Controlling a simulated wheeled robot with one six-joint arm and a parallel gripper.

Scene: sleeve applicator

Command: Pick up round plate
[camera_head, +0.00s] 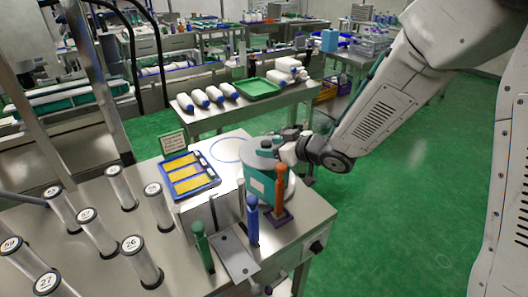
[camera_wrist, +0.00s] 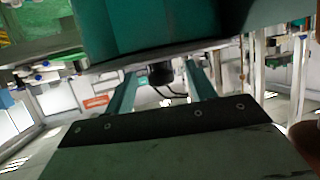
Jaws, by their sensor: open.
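A round teal body with a pale grey flat top (camera_head: 266,184) stands at the right part of the near steel table; it is the likeliest round plate, but I cannot tell for sure. My gripper (camera_head: 280,143) is at its upper right edge in the head view, partly hiding its top. Whether they touch cannot be told. In the wrist view a large teal surface (camera_wrist: 150,32) with a grey lower edge fills the top, close to the camera. The two fingers of my gripper (camera_wrist: 161,75) show below it, spread apart, with nothing clearly held between them.
Blue (camera_head: 252,218), orange (camera_head: 279,188) and green (camera_head: 202,245) upright tools stand close in front. Several numbered clear tubes (camera_head: 122,188) stand at left. A green tray (camera_head: 259,89) sits on the back table.

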